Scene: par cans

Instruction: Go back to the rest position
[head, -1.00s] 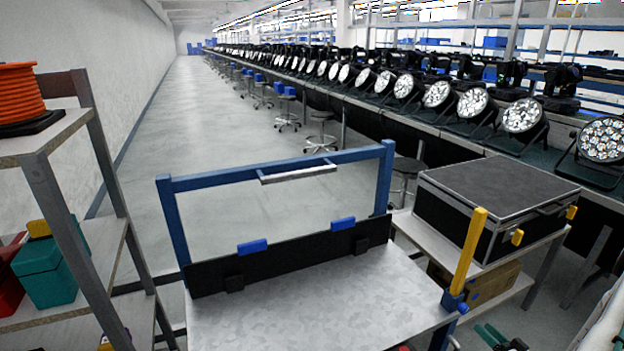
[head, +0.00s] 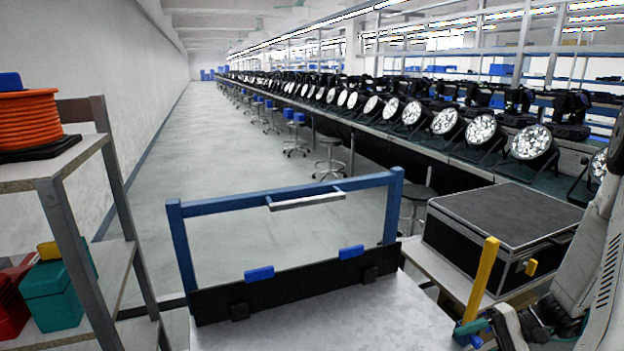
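My arm (head: 592,255) reaches in from the right edge in the head view. My gripper (head: 480,336) is low at the right, at the bottom edge of the picture. A teal fingertip shows near the foot of the yellow post (head: 478,278). The rest of the fingers is partly cut off, so I cannot tell how far apart they are. I see nothing held in the part that shows. The workbench (head: 330,325) lies to the left of the gripper, with a bare grey top.
A blue frame (head: 285,202) and a black panel (head: 300,290) stand along the bench's far edge. A black case (head: 505,230) sits on a side table beyond the gripper. A shelf (head: 75,160) with an orange spool (head: 28,118) stands left. Par cans (head: 480,130) line a long table.

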